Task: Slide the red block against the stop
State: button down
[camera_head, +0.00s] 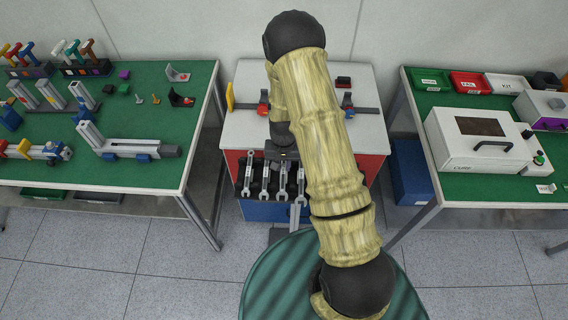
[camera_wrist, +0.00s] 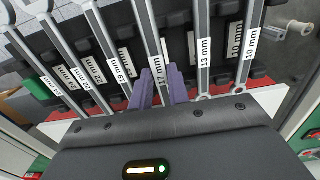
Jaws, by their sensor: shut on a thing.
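A dark rail (camera_head: 245,106) runs across the white top of the tool cabinet. I cannot tell which is the task's red block. A yellow upright plate (camera_head: 229,96) stands at the rail's left end and may be the stop. In the wrist view, my gripper (camera_wrist: 161,91) has its purple fingers shut on the wrench labelled 17 mm (camera_wrist: 150,35), among the hanging wrenches. My arm hides the rail's middle.
Several wrenches (camera_head: 265,180) hang on the cabinet's front. The left green table (camera_head: 150,84) carries aluminium profiles (camera_head: 130,147) and small parts. The right table (camera_head: 425,103) carries a white machine (camera_head: 470,155) and bins. A blue box (camera_head: 411,172) stands beside the cabinet.

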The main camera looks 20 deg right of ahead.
aim_at(284, 167)
jog(key=shift+f+b, duration=0.8)
jog(key=shift+f, duration=0.35)
dwell(0.4)
jog(key=c, duration=1.3)
grip_release()
jog(key=shift+o, duration=0.2)
notch_tip(284, 167, up, 18)
jog(key=b, duration=0.2)
jog(key=shift+f, duration=0.25)
